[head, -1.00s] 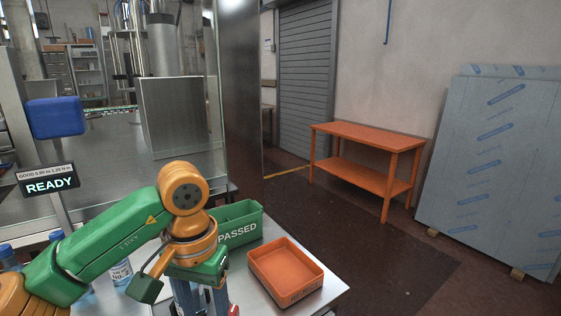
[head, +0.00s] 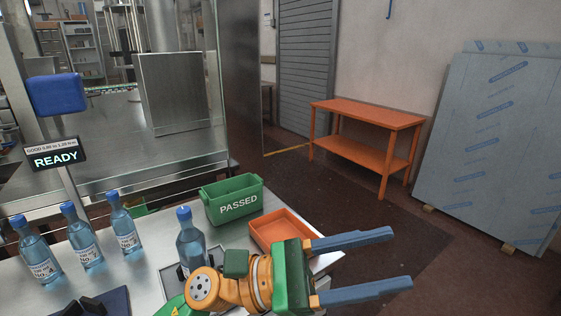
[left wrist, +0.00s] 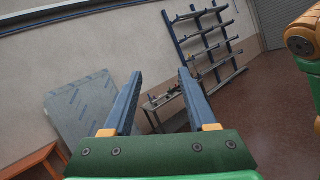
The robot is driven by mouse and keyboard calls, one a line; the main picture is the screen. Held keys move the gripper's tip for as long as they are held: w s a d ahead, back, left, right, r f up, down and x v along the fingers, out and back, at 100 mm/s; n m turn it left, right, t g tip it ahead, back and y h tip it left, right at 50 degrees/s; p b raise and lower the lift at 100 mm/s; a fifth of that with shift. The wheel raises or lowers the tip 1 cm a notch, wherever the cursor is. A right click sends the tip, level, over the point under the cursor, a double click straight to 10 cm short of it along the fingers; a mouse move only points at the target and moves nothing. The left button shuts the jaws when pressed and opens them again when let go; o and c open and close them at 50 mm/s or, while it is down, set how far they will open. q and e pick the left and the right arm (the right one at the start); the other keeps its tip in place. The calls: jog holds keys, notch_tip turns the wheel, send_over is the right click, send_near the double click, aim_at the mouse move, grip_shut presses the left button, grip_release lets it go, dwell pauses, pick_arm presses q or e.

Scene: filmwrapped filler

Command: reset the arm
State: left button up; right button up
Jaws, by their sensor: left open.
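My left gripper (head: 400,258) is open and empty at the lower right of the head view, with its two blue fingers pointing right, past the table's edge. In the left wrist view the left gripper (left wrist: 158,78) shows its fingers spread with nothing between them. A blue-capped bottle (head: 190,243) stands upright just behind my left wrist, its lower part partly hidden.
Several bottles, such as this one (head: 84,240), stand at the left of the table (head: 140,265). A green PASSED bin (head: 225,207) and an orange tray (head: 268,238), partly hidden by my gripper, stand right. An orange bench (head: 365,120) stands beyond open floor. The sign (head: 56,155) reads READY.

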pick_arm(q)
jog(key=w+a+f+n+t+y, duration=0.2)
jog(key=w+a+n+t+y, duration=0.3)
jog(key=n+t, duration=0.8)
jog(key=w+a+f+n+t+y, duration=0.1)
jog(key=w+a+n+t+y, duration=0.5)
jog(key=n, duration=1.2)
jog(key=w+a+f+n+y, duration=0.2)
jog(key=a+f+n+y, duration=0.7)
jog(key=f+n, duration=0.55)
jog(key=s+a+f+n+g+y, duration=0.1)
jog(key=s+a+f+n+g, duration=0.25)
jog(key=s+f, duration=0.35)
jog(key=s+a+f+n+g, duration=0.2)
jog(key=s+f+n+g, duration=0.25)
jog(key=s+f, duration=0.25)
jog(key=s+a+f+n+g+y, duration=0.1)
jog(key=s+a+f+n+g, duration=0.15)
jog(key=s+f+g, duration=0.45)
jog(key=s+f+b, duration=0.2)
jog(key=s+f, duration=0.1)
jog(key=f, duration=0.8)
jog(key=s+f+b, duration=0.2)
jog(key=f, duration=0.9)
jog(key=s+a+f+g+b, duration=0.1)
jog(key=s+f+b, duration=0.1)
jog(key=s+f, duration=0.9)
jog(key=shift+s+a, duration=0.15)
jog(key=shift+a, duration=0.25)
